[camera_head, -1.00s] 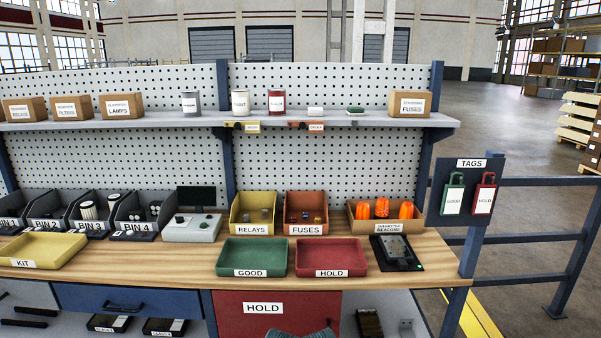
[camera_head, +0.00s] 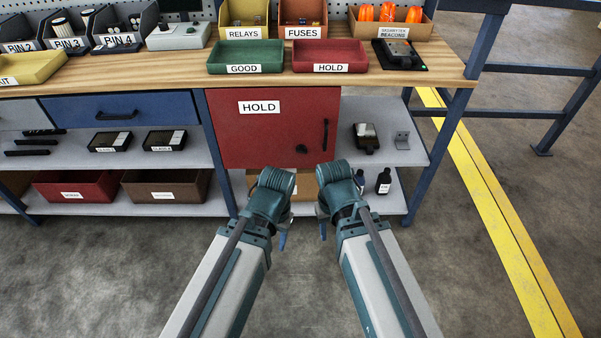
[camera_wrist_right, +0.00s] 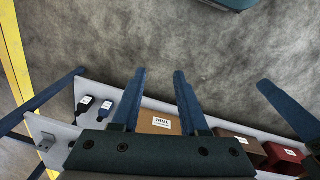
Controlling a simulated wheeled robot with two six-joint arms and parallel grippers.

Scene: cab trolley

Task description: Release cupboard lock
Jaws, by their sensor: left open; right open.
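The red cupboard (camera_head: 262,140) with a white HOLD label is shut under the bench. A dark round lock knob (camera_head: 302,149) and a black upright handle (camera_head: 325,135) sit on the right side of its door. My left gripper (camera_head: 283,238) and my right gripper (camera_head: 322,230) hang low in front of the cupboard, side by side and apart from it. My right gripper's two fingers (camera_wrist_right: 158,98) are spread and empty in the right wrist view. The left gripper's fingers are partly hidden by its wrist in the head view.
The bench top (camera_head: 150,72) carries a green GOOD tray (camera_head: 246,57) and a red HOLD tray (camera_head: 330,56). Open shelves (camera_head: 385,157) beside the cupboard hold small parts and dark bottles (camera_head: 384,181). A blue rail (camera_head: 530,68) stands at right. The floor in front is clear.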

